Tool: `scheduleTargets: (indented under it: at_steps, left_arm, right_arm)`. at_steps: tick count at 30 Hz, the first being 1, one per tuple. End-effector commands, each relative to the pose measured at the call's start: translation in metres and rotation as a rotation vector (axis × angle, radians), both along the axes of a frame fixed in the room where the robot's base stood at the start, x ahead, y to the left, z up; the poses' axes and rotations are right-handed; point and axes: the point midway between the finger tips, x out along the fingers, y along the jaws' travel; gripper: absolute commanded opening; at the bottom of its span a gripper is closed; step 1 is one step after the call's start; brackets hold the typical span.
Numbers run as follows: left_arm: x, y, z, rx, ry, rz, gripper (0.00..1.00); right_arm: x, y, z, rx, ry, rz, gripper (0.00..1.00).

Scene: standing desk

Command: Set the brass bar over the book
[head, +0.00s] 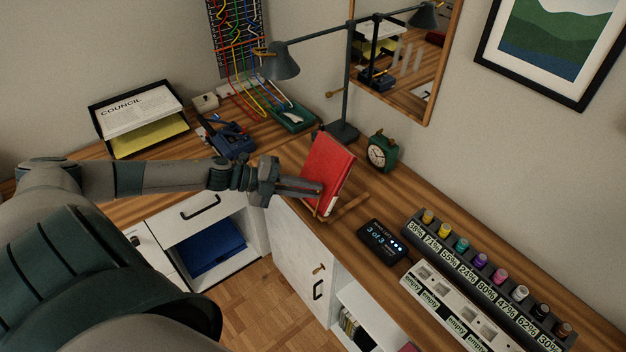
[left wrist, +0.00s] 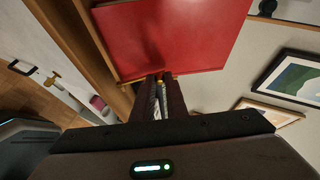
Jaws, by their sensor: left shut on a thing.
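Most of the bar is hidden by the fingers. I cannot tell whether it touches the book. My right gripper is not in view.
A green clock (head: 381,152) and a lamp (head: 343,130) stand behind the book. A black display (head: 382,242) lies to its right, before a rack of paint jars (head: 486,269). A paper tray (head: 137,120) is at the left.

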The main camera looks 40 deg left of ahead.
Motion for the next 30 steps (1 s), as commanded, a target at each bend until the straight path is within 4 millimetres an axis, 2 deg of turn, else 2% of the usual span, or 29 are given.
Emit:
scheduleTargets:
  at_steps: [10,11,12,13,30]
  left_arm:
    - [-0.0003,-0.0006,0.0009,0.0,-0.001,-0.003,0.0]
    - [-0.0002,-0.0006,0.0007,0.0,-0.001,-0.003,0.17]
    - [-0.0003,-0.0007,0.0008,0.0,-0.001,-0.003,0.27]
    - [-0.0002,-0.0006,0.0007,0.0,-0.001,-0.003,0.32]
    - [-0.0061,0.0059,0.0012,0.001,0.001,0.0,0.32]
  right_arm:
    - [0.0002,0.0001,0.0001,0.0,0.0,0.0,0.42]
    - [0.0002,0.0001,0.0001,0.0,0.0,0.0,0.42]
    - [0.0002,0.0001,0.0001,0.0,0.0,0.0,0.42]
    - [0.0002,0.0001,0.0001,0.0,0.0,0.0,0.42]
    - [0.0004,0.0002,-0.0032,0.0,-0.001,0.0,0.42]
